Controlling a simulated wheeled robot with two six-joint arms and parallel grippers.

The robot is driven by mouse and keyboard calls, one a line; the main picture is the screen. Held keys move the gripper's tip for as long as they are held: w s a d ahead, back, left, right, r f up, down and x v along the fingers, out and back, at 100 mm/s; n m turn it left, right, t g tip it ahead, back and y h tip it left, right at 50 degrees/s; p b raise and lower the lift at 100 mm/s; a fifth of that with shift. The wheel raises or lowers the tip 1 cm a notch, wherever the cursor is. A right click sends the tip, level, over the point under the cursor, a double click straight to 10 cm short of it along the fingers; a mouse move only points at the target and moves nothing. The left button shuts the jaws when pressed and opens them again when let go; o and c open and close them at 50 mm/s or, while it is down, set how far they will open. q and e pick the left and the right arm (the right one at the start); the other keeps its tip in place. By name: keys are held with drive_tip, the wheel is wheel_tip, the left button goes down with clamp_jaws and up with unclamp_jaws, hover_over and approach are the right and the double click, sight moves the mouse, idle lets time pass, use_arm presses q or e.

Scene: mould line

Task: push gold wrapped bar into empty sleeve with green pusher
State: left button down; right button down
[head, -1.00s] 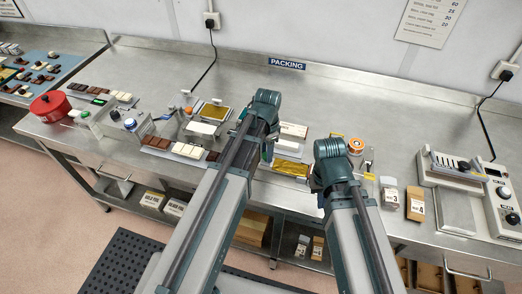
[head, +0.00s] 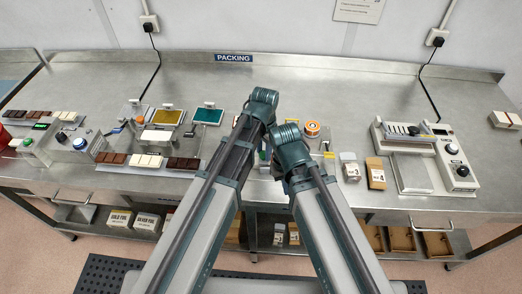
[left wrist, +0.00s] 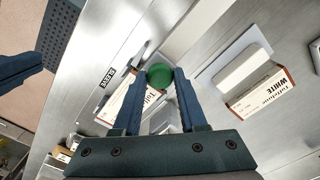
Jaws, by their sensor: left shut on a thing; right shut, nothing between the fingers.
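In the left wrist view my left gripper (left wrist: 161,73) is shut on the green pusher (left wrist: 159,77), whose round green end shows between the fingertips. A printed sleeve (left wrist: 125,108) lies under and beside the left finger, close to the plate marked SLEEVE (left wrist: 108,77). I cannot see whether the pusher touches it or what is inside. In the head view my arms cover this spot. My right gripper (head: 292,150) is lower, close beside the left wrist; it is shut and empty, its fingertips mostly hidden. The gold wrapped bar cannot be made out now.
A box marked White (left wrist: 262,96) lies right of the left gripper, with a pale bar (left wrist: 242,68) beside it. Chocolate bars (head: 146,161) and foil trays (head: 168,117) stand left of my arms. Small cartons (head: 375,173) and a scale-like machine (head: 410,165) stand right. The back of the bench is clear.

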use_arm(q)
drive_tip(key=shift+d, duration=0.25)
drive_tip(key=c, duration=0.8)
unclamp_jaws()
drive_tip(key=o, duration=0.4)
drive_tip(key=shift+d, duration=0.1)
drive_tip(key=shift+c, duration=0.2)
use_arm(e)
drive_tip(key=shift+d, duration=0.15)
use_arm(q)
drive_tip(key=shift+r, duration=0.15)
use_arm(e)
drive_tip(key=shift+r, duration=0.1)
use_arm(q)
drive_tip(key=shift+r+p, duration=0.45)
drive_tip(key=shift+p, duration=0.15)
wheel_tip(320, 180, up, 13)
drive_tip(key=p, duration=1.2)
drive_tip(key=shift+f+p, duration=0.2)
drive_tip(key=shift+p, duration=0.1)
use_arm(e)
wheel_tip(320, 180, up, 14)
drive_tip(key=shift+f, duration=0.2)
